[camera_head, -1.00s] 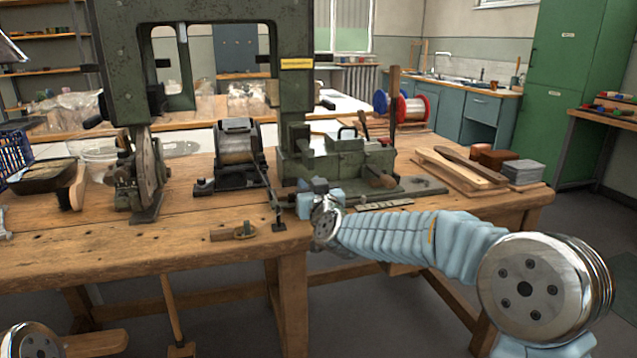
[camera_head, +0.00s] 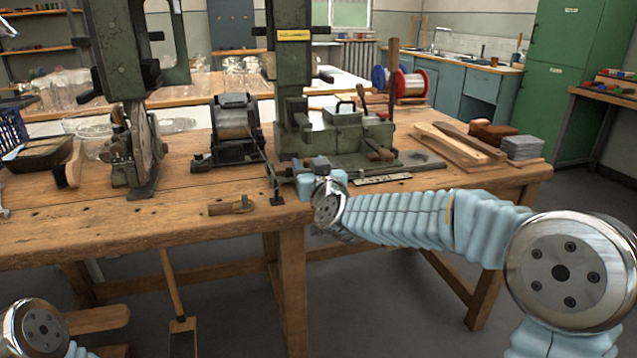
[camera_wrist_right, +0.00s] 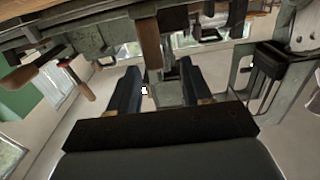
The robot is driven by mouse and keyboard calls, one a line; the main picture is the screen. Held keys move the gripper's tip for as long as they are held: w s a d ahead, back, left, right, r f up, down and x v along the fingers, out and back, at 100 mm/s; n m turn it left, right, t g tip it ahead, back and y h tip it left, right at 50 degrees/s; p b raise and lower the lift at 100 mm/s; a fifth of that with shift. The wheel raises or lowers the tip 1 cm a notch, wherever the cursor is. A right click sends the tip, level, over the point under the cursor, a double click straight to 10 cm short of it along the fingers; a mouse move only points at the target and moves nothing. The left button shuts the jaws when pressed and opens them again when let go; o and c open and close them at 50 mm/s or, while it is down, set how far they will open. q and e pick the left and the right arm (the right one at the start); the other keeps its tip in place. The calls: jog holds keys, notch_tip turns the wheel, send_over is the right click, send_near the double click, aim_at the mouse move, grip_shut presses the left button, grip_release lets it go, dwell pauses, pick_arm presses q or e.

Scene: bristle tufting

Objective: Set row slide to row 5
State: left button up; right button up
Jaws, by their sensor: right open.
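The green tufting machine (camera_head: 292,80) stands on the wooden bench. Its low bed carries a green block (camera_head: 342,132) and wooden handles. A pale marked strip (camera_head: 382,179) lies along the front of the bed; I cannot read its marks or tell the row setting. My right gripper (camera_head: 298,168) is at the front left of the bed, partly hidden by my wrist. In the right wrist view its two dark fingers (camera_wrist_right: 159,72) are apart, with a wooden handle (camera_wrist_right: 150,45) and a grey metal part beyond. I cannot tell whether they touch. My left gripper is out of view.
A small wood-and-metal tool (camera_head: 232,207) lies near the bench's front edge. A dark motor-like unit (camera_head: 232,130) stands left of the machine. Boards (camera_head: 455,146) and small blocks (camera_head: 522,147) lie at the right. Spools (camera_head: 405,82) stand behind. The front left bench top is fairly clear.

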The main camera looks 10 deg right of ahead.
jog(key=s, duration=1)
jog(key=shift+s+b, duration=0.2)
jog(key=shift+b, duration=0.2)
jog(key=shift+d, duration=0.1)
jog(key=s+a+f+g+y, duration=0.15)
jog(key=f+g, duration=0.35)
jog(key=f, duration=1.3)
jog(key=s+a+f+g+y, duration=0.15)
jog(key=f+g, duration=0.25)
jog(key=f, duration=1.3)
jog(key=s+a+f+m+g, duration=0.2)
jog(key=s+f+g, duration=0.6)
jog(key=s+f, duration=1.2)
jog(key=shift+s+a+y, duration=0.2)
jog(key=shift+s+y, duration=0.1)
jog(key=shift+s, duration=0.7)
